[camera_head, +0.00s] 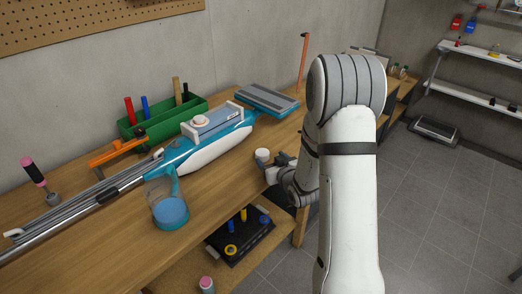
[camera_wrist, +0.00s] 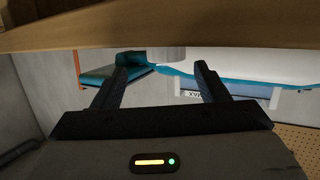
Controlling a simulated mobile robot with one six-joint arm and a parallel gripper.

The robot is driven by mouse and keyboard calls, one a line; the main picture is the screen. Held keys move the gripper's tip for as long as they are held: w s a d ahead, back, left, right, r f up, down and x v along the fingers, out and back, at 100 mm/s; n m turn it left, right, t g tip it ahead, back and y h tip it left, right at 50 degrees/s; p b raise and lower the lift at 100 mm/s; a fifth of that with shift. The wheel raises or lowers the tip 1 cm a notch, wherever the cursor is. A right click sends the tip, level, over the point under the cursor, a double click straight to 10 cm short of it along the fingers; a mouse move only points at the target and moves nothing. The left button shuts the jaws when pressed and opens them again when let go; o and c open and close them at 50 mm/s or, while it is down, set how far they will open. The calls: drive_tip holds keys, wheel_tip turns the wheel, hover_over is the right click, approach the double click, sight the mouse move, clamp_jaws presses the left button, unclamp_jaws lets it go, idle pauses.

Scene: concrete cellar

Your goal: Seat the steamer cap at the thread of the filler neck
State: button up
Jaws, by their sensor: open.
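A small white round piece (camera_head: 262,155), likely the steamer cap, stands on the bench near its front edge. It also shows in the wrist view (camera_wrist: 168,54), between and beyond my fingertips. My gripper (camera_head: 271,164) is beside it, low over the bench edge; its jaws (camera_wrist: 162,68) are open and empty. The blue-and-white steamer (camera_head: 215,148) lies along the bench to the left. A pale round fitting with a reddish centre (camera_head: 200,121) is on its upper side, perhaps the filler neck; its thread is too small to make out.
A jug with blue liquid (camera_head: 169,208) stands in front of the steamer. A green tool box (camera_head: 160,118), an orange clamp (camera_head: 117,151) and a pink-handled tool (camera_head: 34,171) are behind or left. A black tray (camera_head: 239,238) sits lower down. Bare bench surface lies between steamer and cap.

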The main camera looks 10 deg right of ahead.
sight(259, 150)
drive_tip(key=shift+w+a+f+t, duration=0.1)
drive_tip(key=shift+a+f+t, duration=0.05)
drive_tip(key=shift+f+t, duration=0.3)
drive_tip(key=shift+w+a+r+y, duration=0.1)
drive_tip(key=shift+w+y, duration=0.15)
drive_tip(key=shift+y, duration=0.15)
drive_tip(key=p+x, duration=0.3)
drive_tip(key=x, duration=0.3)
drive_tip(key=shift+w+a+r, duration=0.1)
drive_tip(key=shift+w+a, duration=0.1)
drive_tip(key=shift+w, duration=0.4)
drive_tip(key=c, duration=1)
